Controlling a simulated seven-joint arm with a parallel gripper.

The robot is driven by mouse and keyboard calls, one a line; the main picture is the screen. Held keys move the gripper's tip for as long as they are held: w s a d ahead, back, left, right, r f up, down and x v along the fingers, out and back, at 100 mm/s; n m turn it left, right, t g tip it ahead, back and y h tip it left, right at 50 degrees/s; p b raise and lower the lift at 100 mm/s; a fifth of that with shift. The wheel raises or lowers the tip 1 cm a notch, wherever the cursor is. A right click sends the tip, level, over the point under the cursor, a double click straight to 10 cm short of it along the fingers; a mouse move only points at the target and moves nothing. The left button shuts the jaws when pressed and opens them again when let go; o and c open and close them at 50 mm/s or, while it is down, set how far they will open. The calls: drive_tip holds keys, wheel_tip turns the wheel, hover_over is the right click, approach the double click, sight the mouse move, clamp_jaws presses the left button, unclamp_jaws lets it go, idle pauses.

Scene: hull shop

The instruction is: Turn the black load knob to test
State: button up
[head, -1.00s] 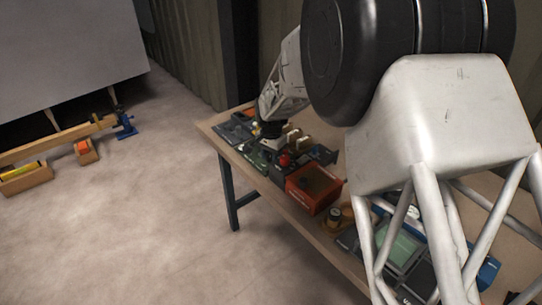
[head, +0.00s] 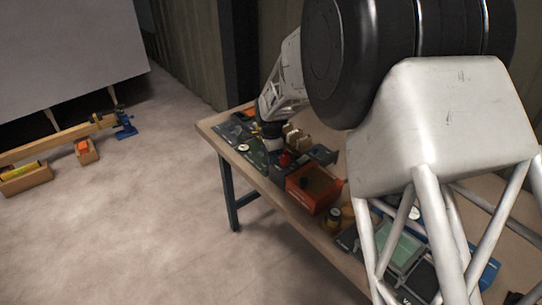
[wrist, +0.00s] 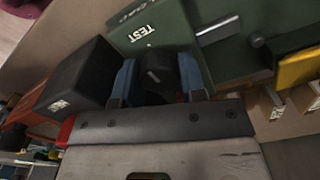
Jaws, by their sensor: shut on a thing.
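The black load knob (wrist: 160,68) stands on a dark green panel (wrist: 150,28) in the wrist view. White lettering on the panel reads TEST, with LOAD partly visible beyond it. My gripper (wrist: 158,80) has its blue-padded fingers on both sides of the knob and is shut on it. The knob's pointer mark is not visible, so I cannot tell its setting. In the head view the green panel (head: 254,158) lies near the table's far end, and my wrist hides the knob.
In the wrist view, a black box (wrist: 75,78) stands close left of the fingers, and a yellow part (wrist: 298,68) is at right. In the head view, an orange-red box (head: 313,190) sits nearer on the table (head: 222,133).

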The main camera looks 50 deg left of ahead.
drive_tip(key=o, duration=0.7)
drive_tip(key=shift+c, duration=0.2)
drive_tip(key=shift+r, duration=3.95)
